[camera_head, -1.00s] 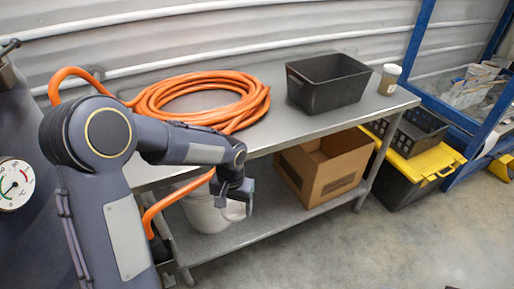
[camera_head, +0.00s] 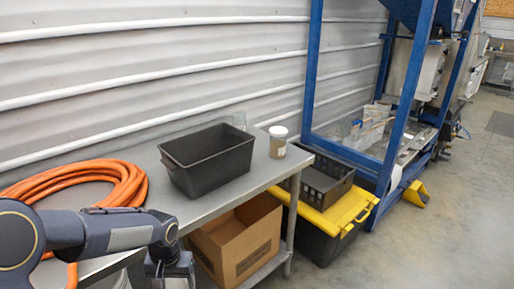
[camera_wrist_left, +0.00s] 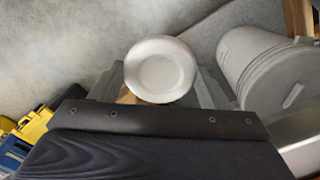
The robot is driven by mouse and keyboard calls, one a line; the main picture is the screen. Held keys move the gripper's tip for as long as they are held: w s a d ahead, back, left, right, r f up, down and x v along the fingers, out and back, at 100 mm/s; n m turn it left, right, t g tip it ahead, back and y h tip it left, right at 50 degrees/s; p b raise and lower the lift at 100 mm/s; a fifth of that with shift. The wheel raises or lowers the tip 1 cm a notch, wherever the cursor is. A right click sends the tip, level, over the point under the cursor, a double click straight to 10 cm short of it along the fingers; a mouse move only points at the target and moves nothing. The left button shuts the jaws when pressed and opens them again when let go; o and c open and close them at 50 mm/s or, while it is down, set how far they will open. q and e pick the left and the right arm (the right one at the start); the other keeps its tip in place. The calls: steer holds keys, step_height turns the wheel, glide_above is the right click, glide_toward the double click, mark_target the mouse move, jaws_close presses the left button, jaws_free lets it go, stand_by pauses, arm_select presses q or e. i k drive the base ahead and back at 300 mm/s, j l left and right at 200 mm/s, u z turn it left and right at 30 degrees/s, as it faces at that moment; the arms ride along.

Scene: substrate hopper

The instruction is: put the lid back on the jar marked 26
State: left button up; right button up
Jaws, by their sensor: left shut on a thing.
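A small jar (camera_head: 278,142) with a pale round top and a light label stands on the metal table (camera_head: 208,205), right of the black bin. Its number is too small to read, and I cannot tell whether its top is covered. My left gripper (camera_wrist_left: 164,98) is shut on a white round lid (camera_wrist_left: 161,68), which shows face-on between the fingers in the left wrist view. In the head view my left arm is at the lower left, in front of the table, with its fingertips out of sight. My right gripper is not in view.
A black bin (camera_head: 208,160) and an orange hose (camera_head: 85,180) lie on the table. A cardboard box (camera_head: 238,243) is below. A yellow-lidded tote (camera_head: 335,212) with a black crate (camera_head: 322,182) stands right, by a blue frame (camera_head: 395,100). A bucket (camera_wrist_left: 262,55) shows in the wrist view.

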mark_target(239, 124)
steer(key=i+l, duration=0.3)
steer(key=l, duration=0.15)
steer(key=i+l, duration=0.25)
steer(key=l, duration=0.15)
steer(key=i+l, duration=0.3)
steer(key=l, duration=0.15)
steer(key=i+l, duration=0.55)
steer(key=l, duration=0.3)
steer(key=i+l+u, duration=0.2)
steer(key=k+u, duration=0.1)
steer(key=u, duration=1.9)
